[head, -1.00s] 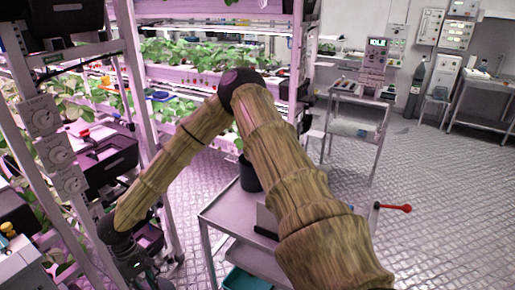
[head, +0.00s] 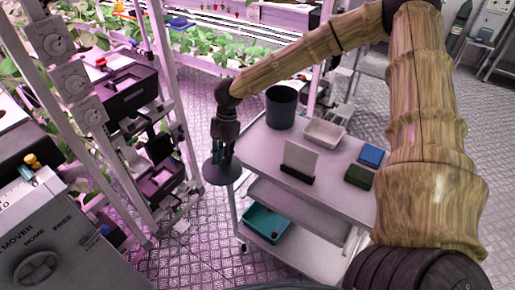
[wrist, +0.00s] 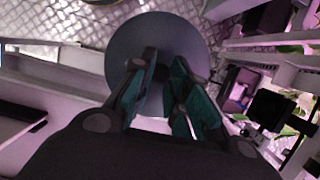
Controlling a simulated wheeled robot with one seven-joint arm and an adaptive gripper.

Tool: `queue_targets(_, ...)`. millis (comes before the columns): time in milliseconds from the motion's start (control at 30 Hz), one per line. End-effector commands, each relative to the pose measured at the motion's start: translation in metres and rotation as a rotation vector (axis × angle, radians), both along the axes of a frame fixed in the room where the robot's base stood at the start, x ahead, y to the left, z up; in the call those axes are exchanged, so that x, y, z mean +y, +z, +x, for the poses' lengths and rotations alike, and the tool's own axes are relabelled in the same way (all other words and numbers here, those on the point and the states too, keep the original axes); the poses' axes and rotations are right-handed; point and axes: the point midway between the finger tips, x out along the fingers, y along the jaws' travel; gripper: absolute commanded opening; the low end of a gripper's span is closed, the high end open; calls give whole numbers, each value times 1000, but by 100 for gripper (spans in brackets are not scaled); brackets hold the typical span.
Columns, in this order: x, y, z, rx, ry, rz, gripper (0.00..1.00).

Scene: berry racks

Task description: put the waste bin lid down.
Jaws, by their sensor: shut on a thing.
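The waste bin lid (head: 222,174) is a dark grey round disc. My gripper (head: 222,155) points down and is shut on its middle, holding it roughly level beside the left end of the cart, above the floor. In the wrist view the lid (wrist: 128,48) lies beyond the teal-padded fingers of my gripper (wrist: 163,80), which hide part of it. A dark, open-topped cylindrical bin (head: 281,110) stands on the cart's back left, to the right of the gripper and apart from the lid.
The grey cart's top (head: 262,150) also holds a white tray (head: 324,132), an upright pale card (head: 300,158), a blue box (head: 371,155) and a green box (head: 358,177). A teal tub (head: 266,224) sits low on the cart. Plant racks stand close at left; floor shows between.

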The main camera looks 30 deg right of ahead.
Motion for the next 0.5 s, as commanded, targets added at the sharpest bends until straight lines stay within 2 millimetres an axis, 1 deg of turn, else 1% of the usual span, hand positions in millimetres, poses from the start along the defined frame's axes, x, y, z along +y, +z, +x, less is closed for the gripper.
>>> queue_targets(100,-16,12,8,-5,-208,1,0)
queue_targets(500,-57,47,25,-4,-826,-2,0)
